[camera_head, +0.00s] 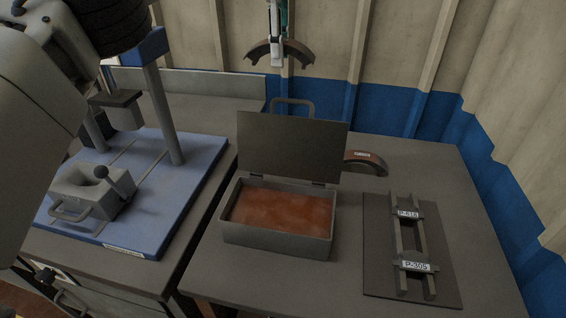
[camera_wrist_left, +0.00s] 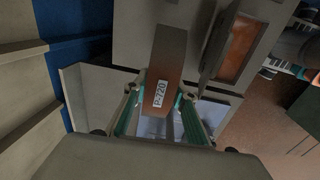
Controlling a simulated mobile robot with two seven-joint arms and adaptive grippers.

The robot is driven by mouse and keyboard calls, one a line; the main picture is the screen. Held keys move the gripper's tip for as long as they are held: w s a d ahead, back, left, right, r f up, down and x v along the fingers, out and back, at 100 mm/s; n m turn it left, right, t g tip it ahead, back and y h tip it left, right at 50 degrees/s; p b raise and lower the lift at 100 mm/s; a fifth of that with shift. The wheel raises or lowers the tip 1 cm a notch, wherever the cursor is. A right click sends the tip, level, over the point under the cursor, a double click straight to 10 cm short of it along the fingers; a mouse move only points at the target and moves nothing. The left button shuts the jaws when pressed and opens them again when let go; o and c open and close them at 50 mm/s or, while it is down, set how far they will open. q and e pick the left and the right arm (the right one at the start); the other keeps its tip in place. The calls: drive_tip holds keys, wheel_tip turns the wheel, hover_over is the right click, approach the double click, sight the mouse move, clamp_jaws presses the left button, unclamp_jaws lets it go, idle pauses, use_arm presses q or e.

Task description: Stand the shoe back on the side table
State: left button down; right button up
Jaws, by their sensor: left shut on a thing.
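A curved brown brake shoe (camera_head: 298,50) hangs in the air at the top middle of the head view, above and behind the box. My left gripper (camera_head: 277,52) points down and is shut on the shoe's middle. In the left wrist view the shoe (camera_wrist_left: 168,62) lies between the fingers (camera_wrist_left: 160,98) and bears a label that looks like P-720. Its ends point down on both sides in the head view, and it touches no table there. My right gripper is not clearly seen.
A blue-based fixture (camera_head: 205,190) stands left. Bare tabletop shows right of the second shoe.

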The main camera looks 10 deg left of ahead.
use_arm(q)
drive_tip(key=shift+g, duration=0.4)
drive_tip(key=f+b, duration=0.1)
drive_tip(key=f, duration=0.6)
drive_tip(key=w+f+b, duration=0.1)
drive_tip(key=f, duration=0.7)
drive_tip(key=f+b, duration=0.1)
drive_tip(key=f, duration=0.6)
drive_tip(key=shift+w+f, duration=0.35)
drive_tip(key=shift+f, duration=0.8)
wheel_tip(320, 180, down, 3)
drive_tip(key=shift+f+b, duration=0.2)
drive_tip(key=shift+b, duration=0.1)
use_arm(e)
drive_tip(key=shift+w+d+f, duration=0.1)
drive_tip(key=shift+w+f, duration=0.3)
drive_tip(key=shift+f, duration=0.25)
drive_tip(key=shift+w+d+f, duration=0.1)
drive_tip(key=shift+w+f, duration=0.25)
drive_tip(key=shift+f, duration=0.25)
